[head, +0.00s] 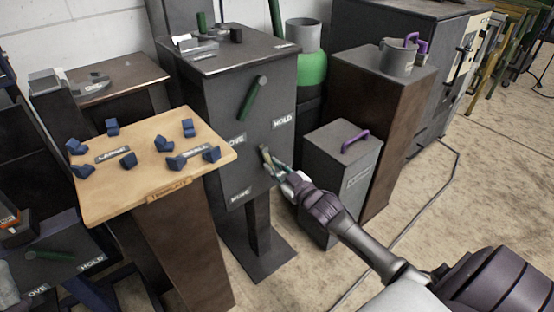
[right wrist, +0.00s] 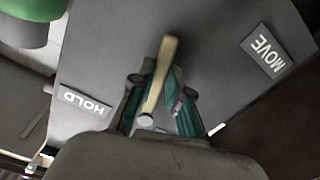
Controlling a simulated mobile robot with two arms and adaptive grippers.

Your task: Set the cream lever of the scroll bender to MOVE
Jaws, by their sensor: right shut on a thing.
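The scroll bender is a dark grey cabinet (head: 208,92) on a post, mid-left in the head view. Its cream lever (head: 264,153) is on the front face, between a HOLD plate (head: 283,121) and a MOVE plate (head: 238,196). My right gripper (head: 271,167) is shut on the cream lever. In the right wrist view the lever (right wrist: 166,61) runs between the green finger pads, slanting, its pale round end towards me. There the HOLD plate (right wrist: 84,103) is left and the MOVE plate (right wrist: 264,50) upper right.
A green lever (head: 253,98) sits higher on the same face. A wooden template board (head: 100,208) with several blue pieces stands close on the left, partly covering another plate (head: 237,141). A grey box with a purple handle (head: 355,141) stands to the right.

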